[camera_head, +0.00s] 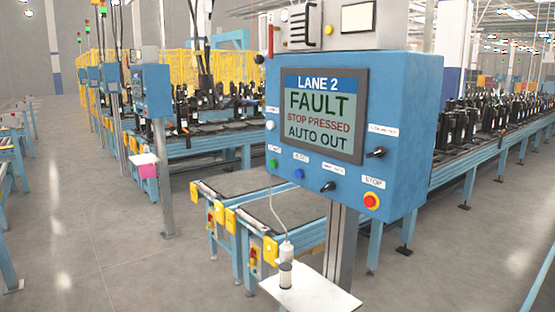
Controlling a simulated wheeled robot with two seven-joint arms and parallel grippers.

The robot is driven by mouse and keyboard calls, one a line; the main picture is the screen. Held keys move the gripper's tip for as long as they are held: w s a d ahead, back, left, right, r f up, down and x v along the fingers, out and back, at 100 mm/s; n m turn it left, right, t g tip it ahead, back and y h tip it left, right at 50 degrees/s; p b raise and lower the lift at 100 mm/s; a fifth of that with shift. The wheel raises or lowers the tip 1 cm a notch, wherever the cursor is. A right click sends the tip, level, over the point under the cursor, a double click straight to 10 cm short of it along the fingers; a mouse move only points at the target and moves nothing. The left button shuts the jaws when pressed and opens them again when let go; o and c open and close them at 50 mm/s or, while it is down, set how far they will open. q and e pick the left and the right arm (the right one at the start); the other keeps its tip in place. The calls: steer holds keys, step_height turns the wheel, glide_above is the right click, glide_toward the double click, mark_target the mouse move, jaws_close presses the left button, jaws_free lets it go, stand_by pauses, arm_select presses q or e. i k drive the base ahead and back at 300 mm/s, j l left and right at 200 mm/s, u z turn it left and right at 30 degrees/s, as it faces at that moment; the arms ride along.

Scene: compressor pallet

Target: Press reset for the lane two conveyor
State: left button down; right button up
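The blue lane 2 control box (408,130) stands on a grey post close in front, right of centre. Its screen (322,116) reads "LANE 2 FAULT, STOP PRESSED, AUTO OUT". A blue button (298,174) sits low on the panel under a small label that seems to read "RESET". A green button (272,164) is to its left and a black selector knob (328,186) to its right. Neither of my grippers is in view.
A white shelf (318,294) below the box juts forward and holds a corded handheld device (286,262). Conveyors (480,160) carrying black compressors run behind. A similar blue box (152,90) stands farther left. Open grey floor (110,250) lies at the left front.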

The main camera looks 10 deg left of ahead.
mark_target(299, 173)
steer(key=i+l+u, duration=0.25)
steer(key=i, duration=1.3)
steer(key=i+j, duration=0.05)
steer(key=j, duration=0.1)
